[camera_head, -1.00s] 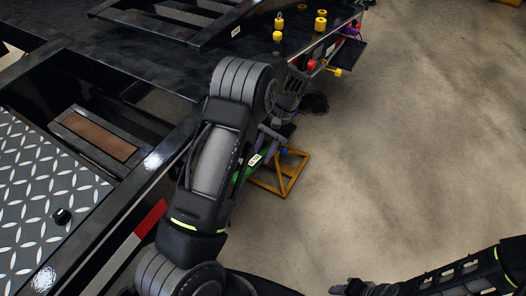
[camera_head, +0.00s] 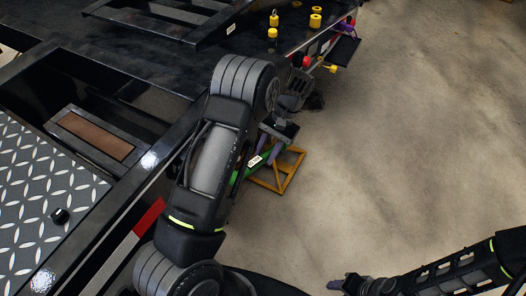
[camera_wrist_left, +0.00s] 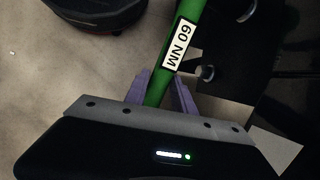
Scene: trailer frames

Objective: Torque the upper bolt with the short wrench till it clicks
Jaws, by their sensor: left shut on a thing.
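My left gripper (camera_wrist_left: 163,90) is shut on a green wrench (camera_wrist_left: 187,18) with a white "60 NM" label. The wrench also shows in the head view (camera_head: 274,154), beside the trailer's edge and partly behind my left arm. In the left wrist view it runs up between the purple fingers and out of the top of the picture, so its head is hidden. My right gripper (camera_head: 345,284) is empty at the bottom of the head view, away from the trailer.
The black trailer frame (camera_head: 112,210) fills the left side. An orange-brown stand (camera_head: 284,178) is on the floor below the wrench. Yellow knobs (camera_head: 315,18) and a red one (camera_head: 305,62) sit along the trailer's far end. The concrete floor at right is clear.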

